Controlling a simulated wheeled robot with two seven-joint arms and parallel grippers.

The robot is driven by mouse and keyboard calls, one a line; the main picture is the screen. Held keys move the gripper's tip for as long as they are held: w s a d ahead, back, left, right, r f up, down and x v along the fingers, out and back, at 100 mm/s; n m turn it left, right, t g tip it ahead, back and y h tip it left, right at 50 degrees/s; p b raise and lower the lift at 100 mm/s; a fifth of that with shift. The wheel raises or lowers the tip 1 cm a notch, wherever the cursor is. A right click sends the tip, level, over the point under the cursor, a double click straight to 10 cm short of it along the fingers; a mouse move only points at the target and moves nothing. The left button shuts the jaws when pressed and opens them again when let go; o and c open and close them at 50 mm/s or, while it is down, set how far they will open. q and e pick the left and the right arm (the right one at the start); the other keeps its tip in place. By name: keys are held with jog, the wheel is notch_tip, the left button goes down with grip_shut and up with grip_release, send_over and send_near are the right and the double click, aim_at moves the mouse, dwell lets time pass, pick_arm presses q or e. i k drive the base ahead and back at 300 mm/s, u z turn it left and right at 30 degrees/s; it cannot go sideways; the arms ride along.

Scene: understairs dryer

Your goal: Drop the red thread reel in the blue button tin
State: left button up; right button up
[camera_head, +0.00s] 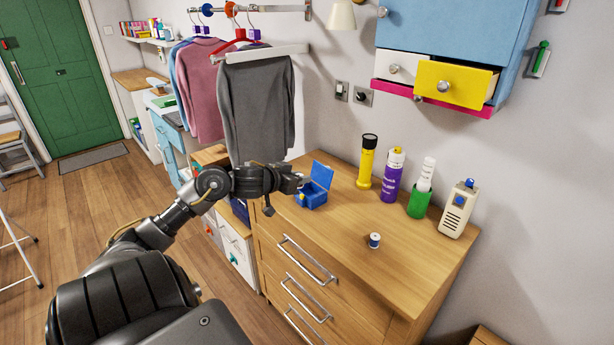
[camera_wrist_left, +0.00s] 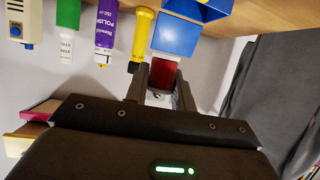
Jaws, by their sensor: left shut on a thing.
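The blue button tin (camera_head: 313,199) stands on the wooden dresser top with its lid (camera_head: 321,174) raised. In the left wrist view, its blue lid (camera_wrist_left: 178,34) shows just beyond my fingertips, with part of the tin's body (camera_wrist_left: 203,9) at the top edge. My left gripper (camera_head: 296,184) is just left of the tin in the head view. It is shut on the red thread reel (camera_wrist_left: 164,76), which sits between the two fingers in the wrist view. The reel cannot be made out clearly in the head view. My right gripper is not in view.
A blue-and-white reel (camera_head: 375,240) stands on the dresser top (camera_head: 400,265). A yellow torch (camera_head: 366,165), purple bottle (camera_head: 393,178), green-and-white container (camera_head: 420,200) and cream handset (camera_head: 458,210) line the wall side. Clothes (camera_head: 256,110) hang behind my gripper.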

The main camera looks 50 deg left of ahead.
aim_at(309, 195)
jog(key=u, duration=1.5)
